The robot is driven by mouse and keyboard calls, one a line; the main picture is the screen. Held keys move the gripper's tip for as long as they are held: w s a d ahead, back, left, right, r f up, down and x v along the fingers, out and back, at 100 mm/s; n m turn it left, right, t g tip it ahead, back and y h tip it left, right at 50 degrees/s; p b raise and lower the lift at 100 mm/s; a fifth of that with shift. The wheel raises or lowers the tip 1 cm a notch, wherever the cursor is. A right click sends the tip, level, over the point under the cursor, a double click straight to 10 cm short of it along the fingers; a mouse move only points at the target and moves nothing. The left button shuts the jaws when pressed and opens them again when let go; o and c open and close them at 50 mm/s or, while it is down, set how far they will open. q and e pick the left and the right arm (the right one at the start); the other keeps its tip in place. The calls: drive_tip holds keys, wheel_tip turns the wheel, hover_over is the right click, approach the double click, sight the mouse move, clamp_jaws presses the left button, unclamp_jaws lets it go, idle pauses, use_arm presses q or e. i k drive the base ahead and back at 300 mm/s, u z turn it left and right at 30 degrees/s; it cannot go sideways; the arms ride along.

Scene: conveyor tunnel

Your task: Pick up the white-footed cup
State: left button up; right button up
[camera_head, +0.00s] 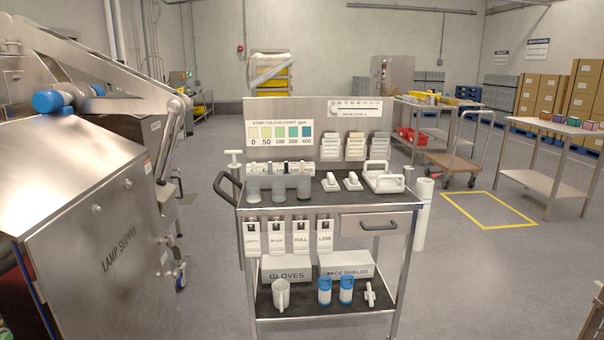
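Three small see-through grey cups stand in a row on the left of the cart's dark top shelf: a left cup (253,191), a middle cup (279,191) and a right cup (303,190). They stand in front of a white rack with several dark- and light-topped pieces (279,169). The cups' feet are too small to tell which one is white. The right cup seems darker near its base. Neither of my grippers shows in the head view.
The steel cart (372,225) also carries white handled tools (382,178) at its top right. A white jug (281,296) and blue-white bottles (325,291) stand on its lower shelf. A lamp supply cabinet (100,235) stands close at left.

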sight(253, 191)
drive_tip(key=z, duration=0.4)
drive_tip(key=i, duration=1.8)
drive_tip(key=z, duration=0.05)
